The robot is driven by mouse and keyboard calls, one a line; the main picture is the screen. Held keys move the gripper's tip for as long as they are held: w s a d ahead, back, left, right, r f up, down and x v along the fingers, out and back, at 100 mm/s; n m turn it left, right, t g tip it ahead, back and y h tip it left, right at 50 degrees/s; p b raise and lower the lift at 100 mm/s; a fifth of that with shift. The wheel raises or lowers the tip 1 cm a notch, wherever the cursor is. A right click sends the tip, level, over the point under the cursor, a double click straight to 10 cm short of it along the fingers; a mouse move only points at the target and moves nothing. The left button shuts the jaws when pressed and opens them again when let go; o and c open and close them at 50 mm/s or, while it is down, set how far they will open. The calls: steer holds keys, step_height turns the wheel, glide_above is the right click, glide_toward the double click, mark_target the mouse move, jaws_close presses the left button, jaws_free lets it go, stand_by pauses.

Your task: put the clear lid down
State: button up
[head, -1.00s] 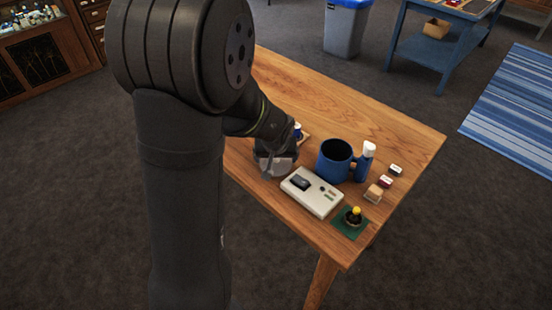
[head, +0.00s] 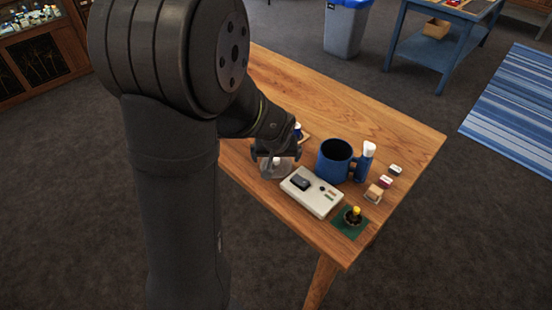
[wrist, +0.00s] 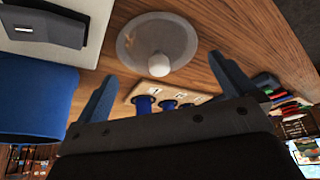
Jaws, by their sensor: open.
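The clear lid (head: 274,168) lies on the wooden table, left of the white device. In the wrist view it is a round translucent disc (wrist: 140,45) with a pale round knob (wrist: 158,64). My gripper (head: 276,150) is just above and behind the lid in the head view, partly hidden by my arm. In the wrist view its two blue-grey fingers (wrist: 165,72) are spread wide. The knob sits in the gap between the fingertips, and neither finger touches it. The gripper is open and empty.
A white device (head: 312,192), a blue mug (head: 334,161) and a white-capped blue bottle (head: 363,163) stand close on the right. A numbered wooden holder (wrist: 143,91) is close to the fingers. Small blocks and a green mat (head: 342,228) lie near the right corner. The table's back is clear.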

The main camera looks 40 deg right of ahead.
steer(key=v, duration=1)
steer(key=x, duration=1.2)
steer(key=shift+f, duration=0.2)
steer(key=shift+r, duration=0.1)
steer(key=shift+r, duration=0.1)
